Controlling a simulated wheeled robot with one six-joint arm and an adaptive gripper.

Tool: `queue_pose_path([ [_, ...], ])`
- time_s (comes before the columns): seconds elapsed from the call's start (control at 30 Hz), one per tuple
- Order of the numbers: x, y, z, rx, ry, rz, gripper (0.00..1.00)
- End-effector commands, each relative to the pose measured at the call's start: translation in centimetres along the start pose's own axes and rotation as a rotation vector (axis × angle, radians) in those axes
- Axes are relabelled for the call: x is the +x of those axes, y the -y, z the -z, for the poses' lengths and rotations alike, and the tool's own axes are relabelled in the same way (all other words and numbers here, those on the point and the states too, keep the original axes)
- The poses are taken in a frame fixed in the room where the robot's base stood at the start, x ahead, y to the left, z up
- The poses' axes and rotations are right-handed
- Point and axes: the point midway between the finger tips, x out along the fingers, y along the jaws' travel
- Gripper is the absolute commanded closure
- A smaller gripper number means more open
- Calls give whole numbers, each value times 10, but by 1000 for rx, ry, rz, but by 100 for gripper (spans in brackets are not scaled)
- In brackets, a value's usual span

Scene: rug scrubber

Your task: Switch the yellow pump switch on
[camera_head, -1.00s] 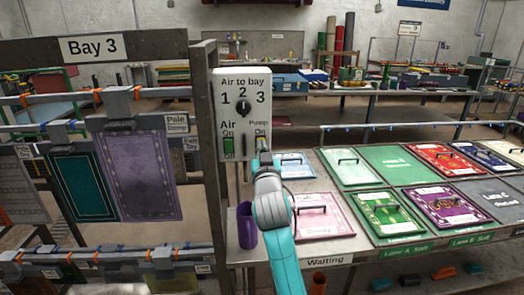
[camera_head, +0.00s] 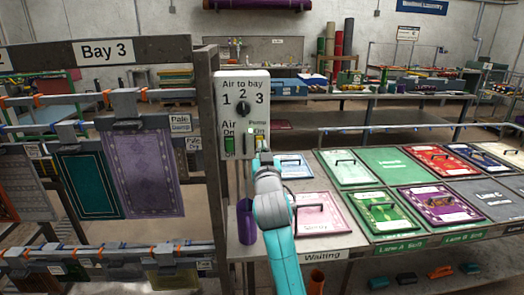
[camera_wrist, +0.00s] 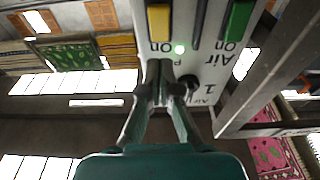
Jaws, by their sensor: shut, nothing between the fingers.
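The white control panel (camera_head: 231,108) carries a dial and two switches. The yellow pump switch (camera_wrist: 159,22) shows at the top of the upside-down wrist view, beside its "On" label.
The green air switch (camera_wrist: 238,22) and the black dial (camera_wrist: 188,82) are close to my fingers. A dark post (camera_head: 208,150) stands left of the panel. A purple cup (camera_head: 246,222) stands below it. A bench with colored boards (camera_head: 400,225) lies to the right.

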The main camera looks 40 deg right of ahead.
Motion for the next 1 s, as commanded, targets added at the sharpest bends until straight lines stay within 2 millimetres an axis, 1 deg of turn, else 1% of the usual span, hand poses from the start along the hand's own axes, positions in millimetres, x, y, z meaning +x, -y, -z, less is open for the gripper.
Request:
queue_pose_path([
  [0.03,-7,1,3,1,-3,1,100],
  [0.27,-33,0,12,0,-2,0,100],
  [0.5,-68,1,26,0,-3,2,100],
  [0.6,-80,0,30,0,-2,1,100],
  [0.8,-91,0,34,0,-2,0,100],
  [1.0,-92,0,34,0,-1,0,100],
])
